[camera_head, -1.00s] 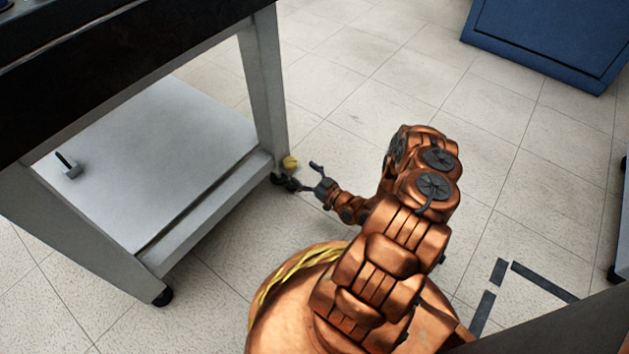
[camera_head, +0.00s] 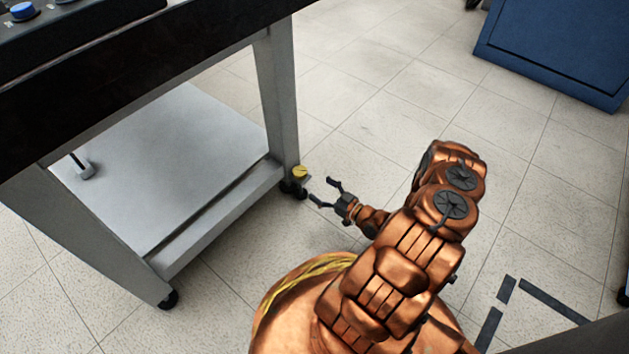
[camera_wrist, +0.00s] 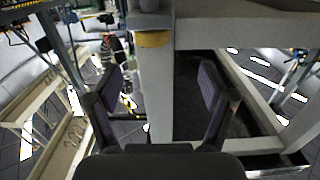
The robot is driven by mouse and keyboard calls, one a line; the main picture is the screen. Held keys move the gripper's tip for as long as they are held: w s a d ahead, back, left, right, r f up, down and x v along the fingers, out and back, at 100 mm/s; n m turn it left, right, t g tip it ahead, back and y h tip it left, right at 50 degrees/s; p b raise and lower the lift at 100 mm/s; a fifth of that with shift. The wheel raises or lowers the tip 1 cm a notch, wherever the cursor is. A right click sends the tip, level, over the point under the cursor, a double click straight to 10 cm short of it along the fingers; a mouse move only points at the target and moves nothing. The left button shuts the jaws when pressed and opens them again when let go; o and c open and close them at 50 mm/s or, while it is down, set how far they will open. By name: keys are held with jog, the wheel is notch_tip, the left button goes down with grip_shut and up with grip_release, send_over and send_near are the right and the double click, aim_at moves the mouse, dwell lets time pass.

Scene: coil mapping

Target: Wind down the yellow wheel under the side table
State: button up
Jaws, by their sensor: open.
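The yellow wheel (camera_head: 300,172) is a small round knob at the foot of the side table's near right leg, just above a black caster. My gripper (camera_head: 320,189) is low by the floor, to the right of the wheel. Its dark fingers are spread, with a small gap between them and the wheel. In the wrist view the yellow wheel (camera_wrist: 153,39) shows beyond and between the two open fingers of my gripper (camera_wrist: 157,72), above the middle. Nothing is between the fingers. The wheel's underside cannot be made out.
The side table (camera_head: 283,100) has a dark top, grey legs and a low shelf (camera_head: 170,160). Another black caster (camera_head: 168,299) stands at the front leg. A blue cabinet (camera_head: 550,50) is at the upper right. Tiled floor (camera_head: 400,115) is clear between; dark tape marks (camera_head: 545,300) lie lower right.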

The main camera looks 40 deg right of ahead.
aim_at(302, 171)
jog(key=shift+w+d+r+n+g+y+p, duration=1.55)
jog(key=shift+w+n+g, duration=0.7)
jog(key=shift+g, duration=0.75)
jog(key=shift+b+x, duration=1.45)
jog(key=shift+x, duration=2.2)
jog(key=shift+c, duration=0.3)
jog(key=c, duration=1.1)
jog(key=shift+a+r, duration=0.1)
jog(key=shift+r+m+p, duration=0.1)
jog(key=shift+m+p, duration=0.25)
jog(key=shift+p, duration=0.1)
